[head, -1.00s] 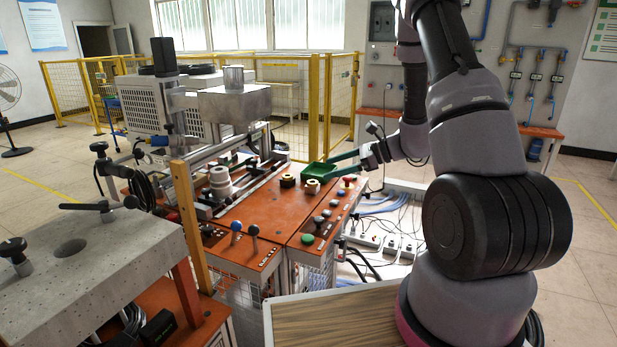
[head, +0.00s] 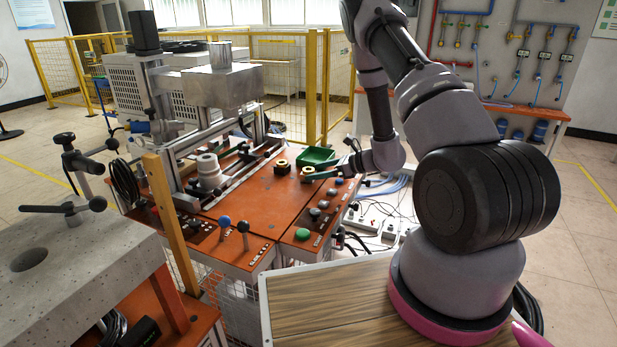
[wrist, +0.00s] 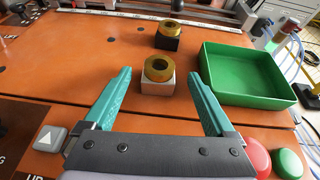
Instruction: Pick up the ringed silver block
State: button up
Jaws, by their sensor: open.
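The silver block (wrist: 157,87) carries a gold-brown ring on its top and stands upright on the orange table. In the wrist view it shows between the two green fingers of my gripper (wrist: 160,74), with clear gaps on both sides. My gripper is open and holds nothing. In the head view the silver block (head: 307,178) is small and partly covered by the gripper fingers (head: 318,171). I cannot tell exactly how far the fingers are above the table.
A black block (wrist: 168,42) with a similar ring stands just behind the silver one. A green tray (wrist: 243,92) lies close on the right. Red (wrist: 256,155) and green (wrist: 287,163) buttons are at the front right. The orange table (wrist: 70,65) is clear on the left.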

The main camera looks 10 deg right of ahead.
aim_at(314, 172)
jog(key=x, duration=0.3)
jog(key=shift+w+a+f, duration=0.1)
jog(key=shift+a+f, duration=0.15)
grip_shut()
